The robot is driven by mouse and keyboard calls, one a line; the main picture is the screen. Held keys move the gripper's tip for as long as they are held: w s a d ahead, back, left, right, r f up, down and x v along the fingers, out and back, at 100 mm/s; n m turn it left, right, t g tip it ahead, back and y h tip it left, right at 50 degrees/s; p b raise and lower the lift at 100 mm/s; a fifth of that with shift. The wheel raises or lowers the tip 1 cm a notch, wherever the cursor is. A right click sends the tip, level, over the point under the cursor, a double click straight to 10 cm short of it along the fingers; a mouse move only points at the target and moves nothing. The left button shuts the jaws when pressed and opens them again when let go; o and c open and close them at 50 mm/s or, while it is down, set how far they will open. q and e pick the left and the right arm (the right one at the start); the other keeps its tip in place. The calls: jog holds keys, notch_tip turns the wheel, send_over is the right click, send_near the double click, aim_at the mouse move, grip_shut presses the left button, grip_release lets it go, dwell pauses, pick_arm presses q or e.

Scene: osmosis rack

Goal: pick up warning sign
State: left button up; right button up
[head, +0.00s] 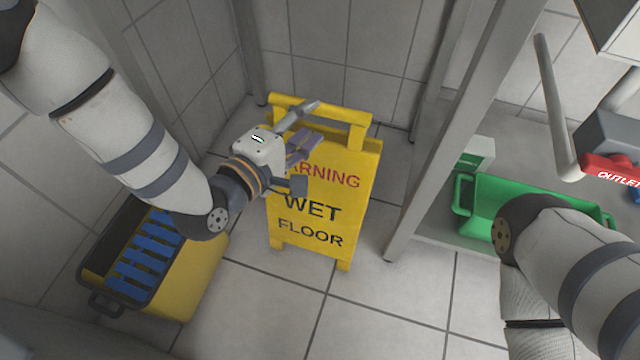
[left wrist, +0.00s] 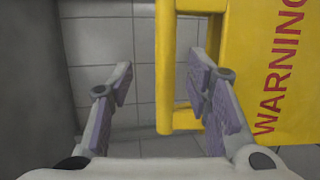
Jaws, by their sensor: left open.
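The yellow warning sign (head: 315,225) stands upright on the tiled floor, its front reading "WARNING WET FLOOR". It has a yellow handle bar along its top. My left gripper (head: 312,122) is open and empty, at the upper part of the sign near the handle, hiding part of the lettering. In the left wrist view, the open fingers of the left gripper (left wrist: 160,95) point toward the sign's handle (left wrist: 177,65), which lies ahead near the right finger. The sign's face (left wrist: 285,60) fills the right side there. My right arm shows at lower right, but its gripper is out of view.
A yellow bucket with a blue rack (head: 190,285) stands left of the sign. A metal post (head: 470,125) rises right of the sign. A green bin (head: 485,215) sits on a low shelf beyond it. Floor in front of the sign is clear.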

aim_at(319, 112)
pick_arm(q)
jog(key=x, duration=0.2)
jog(key=b+x, duration=0.1)
jog(key=x, duration=0.1)
jog(key=f+b+x, duration=0.1)
jog(key=x, duration=0.1)
jog(key=shift+w+a+f, duration=0.1)
jog(key=shift+w+a, duration=0.05)
jog(key=shift+w, duration=0.35)
grip_shut()
jog(key=shift+r, duration=0.2)
